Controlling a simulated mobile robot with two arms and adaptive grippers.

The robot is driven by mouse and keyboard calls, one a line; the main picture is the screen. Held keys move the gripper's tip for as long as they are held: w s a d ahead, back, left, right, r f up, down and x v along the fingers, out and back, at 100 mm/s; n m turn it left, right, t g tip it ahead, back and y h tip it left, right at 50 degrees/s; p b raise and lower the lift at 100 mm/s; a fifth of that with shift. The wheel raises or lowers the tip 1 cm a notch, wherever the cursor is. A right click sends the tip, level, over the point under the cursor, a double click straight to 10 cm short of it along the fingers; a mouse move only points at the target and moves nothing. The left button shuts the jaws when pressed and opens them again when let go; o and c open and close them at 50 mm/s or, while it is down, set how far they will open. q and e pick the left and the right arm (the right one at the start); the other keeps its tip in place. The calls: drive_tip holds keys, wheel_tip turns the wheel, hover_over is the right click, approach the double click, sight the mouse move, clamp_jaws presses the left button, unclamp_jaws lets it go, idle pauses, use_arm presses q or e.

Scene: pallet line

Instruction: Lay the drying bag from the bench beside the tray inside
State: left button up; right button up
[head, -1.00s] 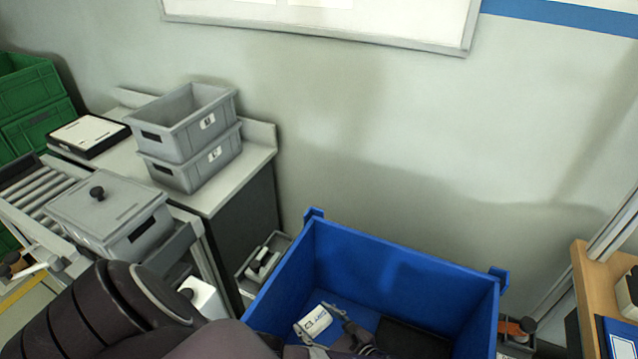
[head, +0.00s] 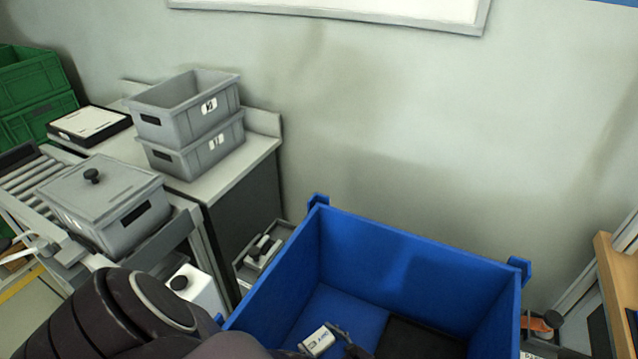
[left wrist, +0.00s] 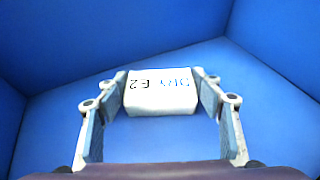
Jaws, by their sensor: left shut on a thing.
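The drying bag (head: 318,340) is a small white packet with dark and blue print. It is inside the tall blue bin (head: 415,256), towards its left side. In the left wrist view the bag (left wrist: 160,97) sits between the two fingers of my left gripper (left wrist: 158,90), which is shut on it. Blue walls and floor surround it there. In the head view my left gripper (head: 345,343) shows only partly, at the bottom edge, beside the bag. I cannot tell whether the bag touches the bin floor. My right gripper is not in view.
A dark flat patch or panel (head: 420,338) lies on the bin floor to the right. A grey tray with small items (head: 262,252) stands left of the bin. Grey crates (head: 190,120) are stacked on a bench, with a lidded grey box (head: 105,205) in front.

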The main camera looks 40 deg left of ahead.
use_arm(q)
drive_tip(key=shift+f, duration=0.2)
drive_tip(key=o, duration=1.1)
drive_tip(key=shift+r, duration=0.1)
drive_tip(key=shift+o, duration=0.2)
drive_tip(key=shift+r, duration=0.15)
